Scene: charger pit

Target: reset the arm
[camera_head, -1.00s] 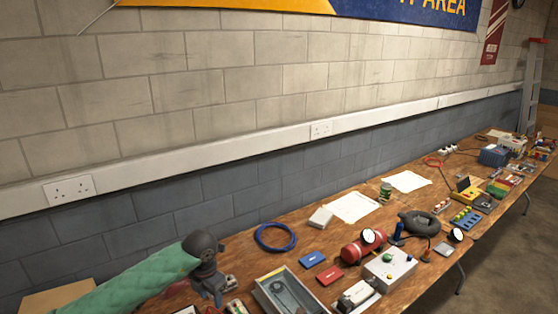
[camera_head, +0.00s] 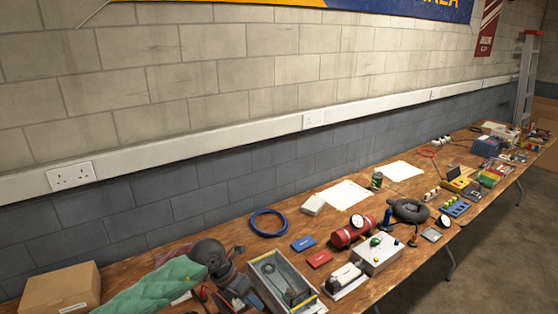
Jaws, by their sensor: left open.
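My left arm in its green quilted sleeve (camera_head: 150,290) comes in from the lower left. Its dark grey wrist (camera_head: 210,255) ends in my left gripper (camera_head: 238,294), which is low in the picture over the near part of the wooden bench. The gripper is open, and I see nothing held in it. It shows just left of a grey open-topped case (camera_head: 262,268); I cannot tell the gap between them. My right gripper is out of view.
A cardboard box (camera_head: 60,290) stands at the left. A blue cable coil (camera_head: 268,222), a red cylinder (camera_head: 345,238) and a pale control box (camera_head: 378,262) lie to the right. More devices crowd the bench further off. A block wall with sockets (camera_head: 70,176) runs behind.

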